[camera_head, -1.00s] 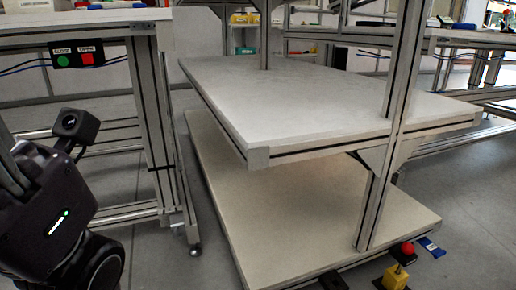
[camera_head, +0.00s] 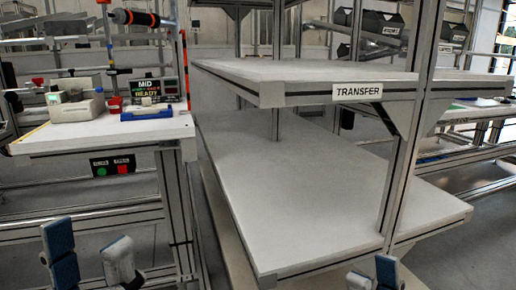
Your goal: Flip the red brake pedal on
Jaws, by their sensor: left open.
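No red brake pedal shows in the current head view; the floor by the rack's front foot is below the picture's edge. My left gripper (camera_head: 91,264) is at the bottom left, in front of the left workbench, with its blue-padded fingers apart and nothing seen between them. My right gripper (camera_head: 374,280) only peeks in at the bottom edge, in front of the rack's right post. Most of it is cut off, so its opening is unclear.
A grey rack stands ahead, with an upper shelf (camera_head: 310,71) labelled TRANSFER (camera_head: 358,92) and an empty shelf (camera_head: 290,190) below. The left workbench (camera_head: 60,139) carries a sign (camera_head: 146,93) and devices, with a green and red button box (camera_head: 113,166) beneath. Floor shows at right.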

